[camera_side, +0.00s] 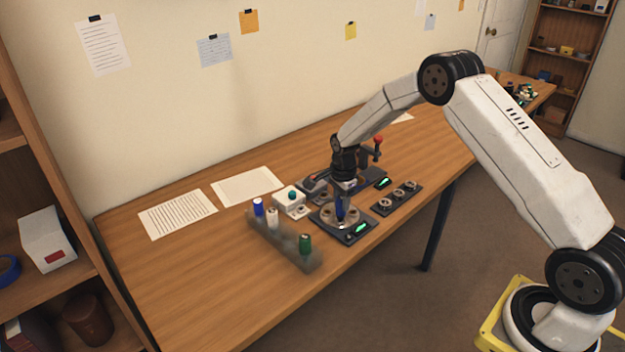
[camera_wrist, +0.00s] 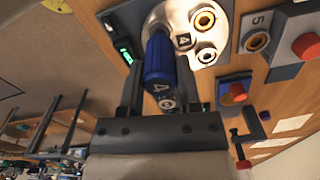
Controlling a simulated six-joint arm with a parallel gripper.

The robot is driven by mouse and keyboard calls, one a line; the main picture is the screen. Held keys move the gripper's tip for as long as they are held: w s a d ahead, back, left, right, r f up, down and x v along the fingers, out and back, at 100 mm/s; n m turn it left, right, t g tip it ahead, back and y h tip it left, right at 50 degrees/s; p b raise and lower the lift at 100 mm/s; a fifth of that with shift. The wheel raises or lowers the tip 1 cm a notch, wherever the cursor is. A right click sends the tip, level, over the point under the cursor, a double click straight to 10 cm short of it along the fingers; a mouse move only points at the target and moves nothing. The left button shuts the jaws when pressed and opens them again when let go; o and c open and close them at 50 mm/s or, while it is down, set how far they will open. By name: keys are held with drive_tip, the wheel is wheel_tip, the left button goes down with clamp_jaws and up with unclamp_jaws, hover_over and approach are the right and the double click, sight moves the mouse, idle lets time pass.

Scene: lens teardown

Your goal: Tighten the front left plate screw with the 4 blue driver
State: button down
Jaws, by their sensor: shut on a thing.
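My gripper (camera_side: 344,188) is shut on the blue driver (camera_wrist: 160,72), whose handle carries a 4. In the wrist view the handle sits between the two fingers and points at the round metal plate (camera_wrist: 208,28). In the side view the driver (camera_side: 340,207) stands roughly upright over the round plate on its dark base (camera_side: 345,233). A tag with a 4 and brass-ringed screws show on the plate. The driver hides its own tip, so I cannot tell whether it is seated in a screw.
A driver rack (camera_side: 278,243) with blue, white and green handles stands left of the base. A white box with a teal button (camera_side: 291,196) is close behind. A dark strip with round sockets (camera_side: 398,197) lies to the right. The table's left front is clear.

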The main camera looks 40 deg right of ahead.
drive_tip(key=shift+m, duration=4.8)
drive_tip(key=shift+r, duration=1)
